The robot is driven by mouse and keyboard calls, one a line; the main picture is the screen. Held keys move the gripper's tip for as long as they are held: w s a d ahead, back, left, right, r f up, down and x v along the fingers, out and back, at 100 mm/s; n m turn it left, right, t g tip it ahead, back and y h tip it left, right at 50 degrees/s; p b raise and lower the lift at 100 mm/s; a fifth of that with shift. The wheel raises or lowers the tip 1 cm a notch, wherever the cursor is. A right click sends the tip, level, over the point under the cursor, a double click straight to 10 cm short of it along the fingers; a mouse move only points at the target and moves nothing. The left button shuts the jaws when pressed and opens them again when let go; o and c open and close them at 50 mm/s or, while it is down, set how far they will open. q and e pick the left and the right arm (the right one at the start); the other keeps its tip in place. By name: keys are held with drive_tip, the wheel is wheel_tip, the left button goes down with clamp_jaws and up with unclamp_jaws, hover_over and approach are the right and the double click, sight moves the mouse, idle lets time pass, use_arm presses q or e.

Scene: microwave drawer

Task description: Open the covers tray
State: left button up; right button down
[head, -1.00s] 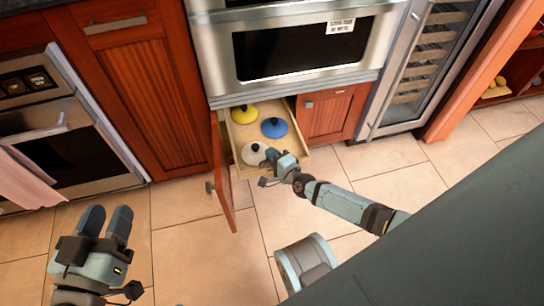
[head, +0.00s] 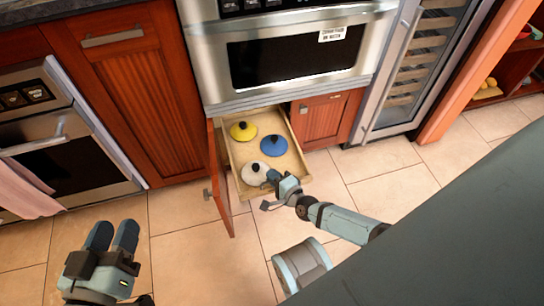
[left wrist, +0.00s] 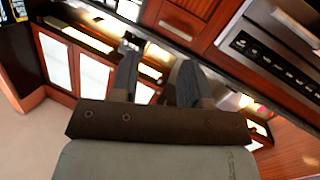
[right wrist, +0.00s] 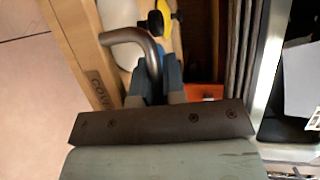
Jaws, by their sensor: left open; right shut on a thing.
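The covers tray (head: 300,168) is a light wooden drawer pulled well out below the microwave. It holds a yellow lid (head: 244,131), a blue lid (head: 274,146) and a white lid (head: 252,175). My right gripper (head: 272,180) is at the tray's front edge. In the right wrist view, its fingers are shut on a curved metal handle (right wrist: 122,36) beside the tray's lettered wooden front (right wrist: 80,50); the fingers hide part of the handle. My left gripper (head: 113,238) is open and empty, away from the tray, above the floor at lower left.
An open red-wood cabinet door (head: 217,180) stands along the tray's left side. The steel microwave (head: 215,70) is above, and a closed cabinet (head: 325,120) is to the right. An oven (head: 75,160) is at left. Tiled floor (head: 190,250) lies clear in front.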

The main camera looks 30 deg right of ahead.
drive_tip(key=c, duration=1.5)
unclamp_jaws()
use_arm(q)
drive_tip(key=shift+w+r, duration=0.1)
drive_tip(key=shift+r, duration=0.1)
use_arm(e)
drive_tip(key=shift+s, duration=0.1)
use_arm(q)
wheel_tip(320, 180, up, 4)
drive_tip(key=shift+a+f+t+p, duration=0.15)
drive_tip(key=shift+t+p, duration=0.65)
drive_tip(key=shift+p, duration=0.45)
use_arm(e)
drive_tip(key=v, duration=0.7)
drive_tip(key=shift+s, duration=0.15)
use_arm(q)
drive_tip(key=shift+f, duration=0.1)
